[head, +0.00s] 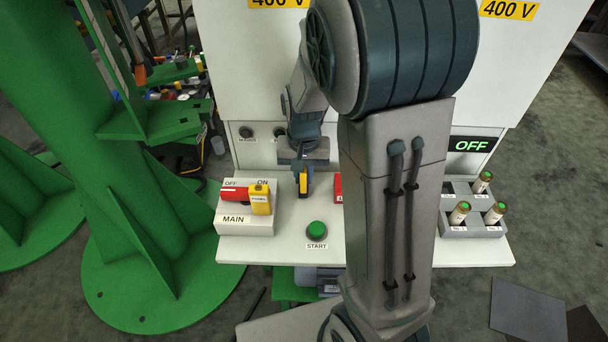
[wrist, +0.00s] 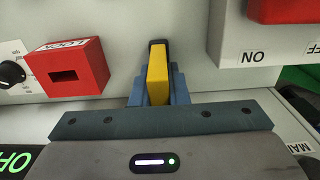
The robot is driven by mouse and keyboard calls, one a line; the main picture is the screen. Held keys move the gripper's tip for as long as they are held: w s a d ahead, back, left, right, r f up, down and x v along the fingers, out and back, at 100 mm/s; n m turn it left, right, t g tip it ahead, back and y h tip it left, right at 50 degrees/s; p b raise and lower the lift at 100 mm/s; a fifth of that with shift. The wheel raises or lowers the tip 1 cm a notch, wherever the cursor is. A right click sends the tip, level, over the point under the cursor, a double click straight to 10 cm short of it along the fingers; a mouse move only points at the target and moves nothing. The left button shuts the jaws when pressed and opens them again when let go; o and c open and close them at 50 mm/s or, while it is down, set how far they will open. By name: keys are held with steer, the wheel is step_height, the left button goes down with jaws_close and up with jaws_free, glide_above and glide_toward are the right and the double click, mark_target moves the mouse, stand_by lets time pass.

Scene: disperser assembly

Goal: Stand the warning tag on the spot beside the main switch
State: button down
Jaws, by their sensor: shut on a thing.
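My gripper (head: 303,172) is shut on a narrow yellow piece with a dark edge, which looks like the warning tag (head: 303,182). In the wrist view the tag (wrist: 158,75) stands between the blue fingers (wrist: 155,92). It is over the white ledge, right of the main switch; I cannot tell whether it touches the ledge. The main switch (head: 232,217) is a white box labelled MAIN with OFF and ON marks and a red handle (head: 235,194). A yellow labelled block (head: 260,199), apparently a lock, sits at the handle's right end. Part of the switch box shows in the wrist view (wrist: 228,48).
A green START button (head: 317,231) is on the ledge in front of my gripper. A red LOCK box (wrist: 66,68) stands right of the gripper in the head view, mostly behind my arm. A grey rack (head: 470,230) with several green-topped cylinders is at far right.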

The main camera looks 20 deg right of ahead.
steer(key=shift+f, duration=0.35)
steer(key=c, duration=1.4)
jaws_free()
steer(key=shift+r, duration=0.1)
step_height(320, 180, up, 12)
steer(key=shift+f+p, duration=0.1)
steer(key=shift+p, duration=1.05)
steer(key=shift+s+r, duration=0.2)
steer(key=shift+r, duration=0.2)
steer(key=s+r+n+t, duration=0.1)
steer(key=s+n+t, duration=0.1)
steer(key=s, duration=1.1)
steer(key=shift+s+n, duration=0.2)
steer(key=shift+n, duration=0.6)
